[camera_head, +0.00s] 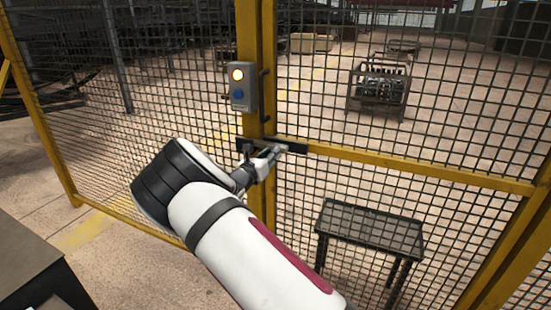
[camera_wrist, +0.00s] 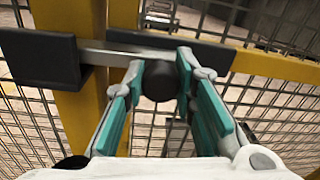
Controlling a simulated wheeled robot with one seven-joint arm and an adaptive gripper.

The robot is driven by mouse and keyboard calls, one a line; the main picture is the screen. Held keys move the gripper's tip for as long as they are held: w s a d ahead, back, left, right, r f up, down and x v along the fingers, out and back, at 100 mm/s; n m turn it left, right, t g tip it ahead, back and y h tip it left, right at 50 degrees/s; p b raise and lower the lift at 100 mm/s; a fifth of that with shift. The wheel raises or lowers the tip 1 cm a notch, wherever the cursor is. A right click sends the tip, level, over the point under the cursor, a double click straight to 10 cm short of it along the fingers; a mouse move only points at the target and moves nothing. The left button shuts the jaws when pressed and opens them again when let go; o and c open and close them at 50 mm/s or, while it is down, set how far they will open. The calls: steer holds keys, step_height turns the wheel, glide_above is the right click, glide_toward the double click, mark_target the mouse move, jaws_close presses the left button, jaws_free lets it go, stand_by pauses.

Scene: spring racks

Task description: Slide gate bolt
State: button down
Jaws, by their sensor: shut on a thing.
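A yellow-framed mesh gate (camera_head: 420,172) meets a yellow post (camera_head: 256,40). The bolt is a silver bar (camera_wrist: 112,57) with a dark round knob (camera_wrist: 158,82). In the wrist view the bar reaches the dark bracket (camera_wrist: 38,60) on the post at left, and a second dark plate (camera_wrist: 205,53) lies behind the knob on the gate rail. My gripper (camera_wrist: 160,68), with teal finger pads, is shut on the knob, one finger on each side. In the head view my gripper (camera_head: 270,158) is at the latch and partly hides it. The bar's left end is hidden in the bracket.
A grey box (camera_head: 240,88) with a lit amber lamp and a blue button is on the post above the latch. Behind the mesh stand a dark table (camera_head: 370,228) and a metal rack (camera_head: 379,88). A dark bench corner (camera_head: 30,262) is at lower left.

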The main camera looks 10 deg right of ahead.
steer(key=c, duration=1.3)
jaws_free()
steer(key=v, duration=1.2)
